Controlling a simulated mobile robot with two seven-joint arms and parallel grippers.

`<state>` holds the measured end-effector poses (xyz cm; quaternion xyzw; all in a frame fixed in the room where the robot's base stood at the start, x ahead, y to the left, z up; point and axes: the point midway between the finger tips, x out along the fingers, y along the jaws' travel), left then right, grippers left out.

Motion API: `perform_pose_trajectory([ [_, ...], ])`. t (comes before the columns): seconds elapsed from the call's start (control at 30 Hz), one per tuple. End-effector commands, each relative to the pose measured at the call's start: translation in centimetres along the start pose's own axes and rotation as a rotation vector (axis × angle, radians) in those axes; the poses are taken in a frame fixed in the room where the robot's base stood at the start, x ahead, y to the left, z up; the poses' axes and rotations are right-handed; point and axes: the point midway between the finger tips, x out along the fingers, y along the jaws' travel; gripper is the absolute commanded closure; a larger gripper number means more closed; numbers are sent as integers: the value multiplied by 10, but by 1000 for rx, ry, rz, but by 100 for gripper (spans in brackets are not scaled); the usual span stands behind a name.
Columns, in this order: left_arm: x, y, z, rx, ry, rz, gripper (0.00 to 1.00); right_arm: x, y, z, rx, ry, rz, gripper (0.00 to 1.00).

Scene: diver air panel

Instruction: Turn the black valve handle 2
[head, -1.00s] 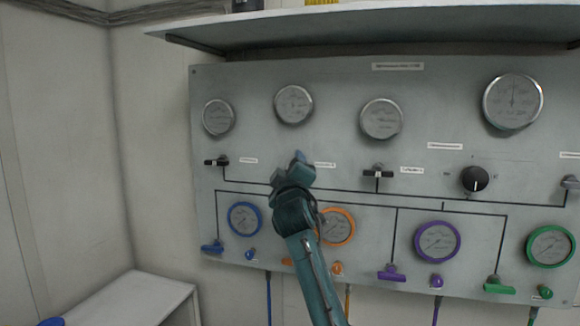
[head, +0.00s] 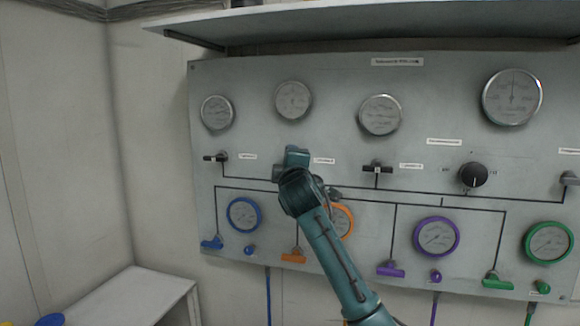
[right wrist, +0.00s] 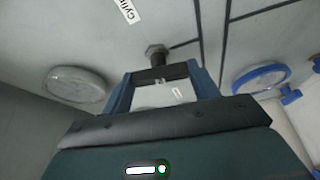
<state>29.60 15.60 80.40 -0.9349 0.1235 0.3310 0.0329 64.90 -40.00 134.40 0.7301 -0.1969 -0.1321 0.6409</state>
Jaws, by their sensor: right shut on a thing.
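Black valve handle 2 is hidden behind my right gripper in the head view. In the right wrist view the black handle (right wrist: 161,73) is a short bar on a metal stem coming out of the grey panel. The two blue fingers of my right gripper (right wrist: 163,82) stand at either end of the bar, shut on it. In the head view my right gripper (head: 291,162) is at the panel, between the left black handle (head: 215,158) and another black handle (head: 377,169). My left gripper is not in view.
The grey panel (head: 330,75) carries several round gauges. A black knob (head: 473,175) is at right. Below are blue (head: 212,242), orange (head: 293,255), purple (head: 390,270) and green (head: 497,282) handles. A shelf (head: 370,24) juts out above; a white table (head: 130,297) stands lower left.

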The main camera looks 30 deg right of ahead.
Motion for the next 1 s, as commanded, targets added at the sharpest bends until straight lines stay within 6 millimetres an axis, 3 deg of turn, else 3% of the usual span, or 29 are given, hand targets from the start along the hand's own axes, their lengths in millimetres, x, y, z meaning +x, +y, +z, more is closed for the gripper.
perform_pose_trajectory([
  [0.23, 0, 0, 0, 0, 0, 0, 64, 0, -1, 0, -2, -2, -1, 63],
  [0.27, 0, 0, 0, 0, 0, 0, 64, 0, -1, 0, -1, -2, -1, 39],
  [0.5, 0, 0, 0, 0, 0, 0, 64, 0, 0, 0, 0, -1, 0, 20],
  [0.83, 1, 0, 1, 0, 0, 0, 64, -3, -1, 0, 1, 0, 1, 18],
  [1.0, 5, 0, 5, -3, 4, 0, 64, -25, -2, 0, 0, 1, 3, 18],
])
